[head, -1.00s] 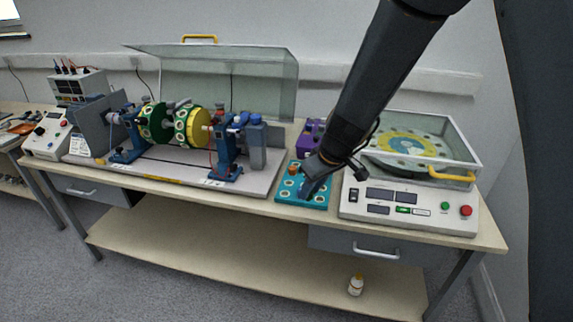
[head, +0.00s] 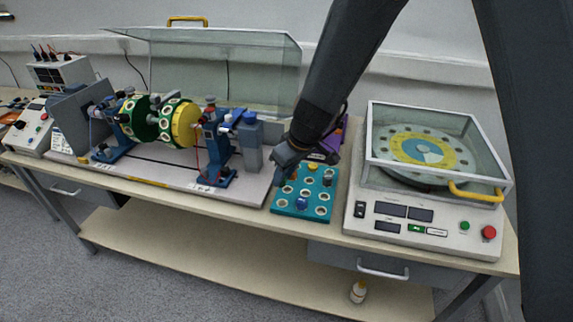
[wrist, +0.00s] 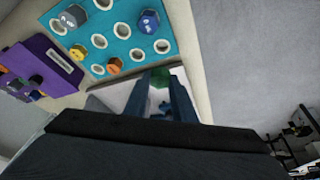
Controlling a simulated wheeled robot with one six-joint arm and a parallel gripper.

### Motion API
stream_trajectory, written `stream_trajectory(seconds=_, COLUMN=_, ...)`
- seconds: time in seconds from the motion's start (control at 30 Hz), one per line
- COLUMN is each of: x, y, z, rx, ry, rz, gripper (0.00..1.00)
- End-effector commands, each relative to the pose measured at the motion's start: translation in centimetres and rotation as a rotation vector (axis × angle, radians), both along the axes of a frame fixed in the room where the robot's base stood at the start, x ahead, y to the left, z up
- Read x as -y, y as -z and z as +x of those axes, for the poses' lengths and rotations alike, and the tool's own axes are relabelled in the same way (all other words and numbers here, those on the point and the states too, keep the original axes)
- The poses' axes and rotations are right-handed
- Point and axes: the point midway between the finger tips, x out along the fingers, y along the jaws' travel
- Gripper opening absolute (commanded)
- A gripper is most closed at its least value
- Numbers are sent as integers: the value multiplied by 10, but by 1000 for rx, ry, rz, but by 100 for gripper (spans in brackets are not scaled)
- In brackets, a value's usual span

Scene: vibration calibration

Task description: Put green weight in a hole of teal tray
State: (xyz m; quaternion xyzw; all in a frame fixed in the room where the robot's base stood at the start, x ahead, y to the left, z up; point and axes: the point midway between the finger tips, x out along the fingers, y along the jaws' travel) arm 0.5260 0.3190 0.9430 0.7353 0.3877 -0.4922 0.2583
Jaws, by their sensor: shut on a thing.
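The teal tray (head: 276,207) lies on the bench with several round holes, some empty. It fills the upper left of the wrist view (wrist: 118,45). A grey weight (wrist: 72,17), a blue weight (wrist: 148,21), a yellow weight (wrist: 114,66) and an orange weight (wrist: 77,52) sit in it. My gripper (wrist: 161,76) is shut on the green weight (wrist: 158,81), which shows small between the fingertips, partly hidden by them. In the head view my gripper (head: 286,168) is at the tray's far left edge; the green weight is not clear there.
A purple holder (wrist: 42,68) stands behind the tray. A white machine (head: 420,236) with a clear cover is close on the right. The rotor rig's base plate (head: 225,199) is close on the left.

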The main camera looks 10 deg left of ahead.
Motion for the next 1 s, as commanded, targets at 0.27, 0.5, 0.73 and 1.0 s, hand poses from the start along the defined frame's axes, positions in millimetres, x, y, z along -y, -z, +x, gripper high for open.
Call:
stream_trajectory(seconds=0.27, x=0, y=9, z=0, rx=0, ry=0, rz=0, gripper=2)
stream_trajectory(seconds=0.5, x=0, y=28, z=0, rx=-1, ry=1, rz=-1, gripper=2)
stream_trajectory(seconds=0.73, x=0, y=48, z=0, rx=-1, ry=1, rz=1, gripper=2)
stream_trajectory(seconds=1.0, x=0, y=58, z=0, rx=-1, ry=0, rz=1, gripper=2)
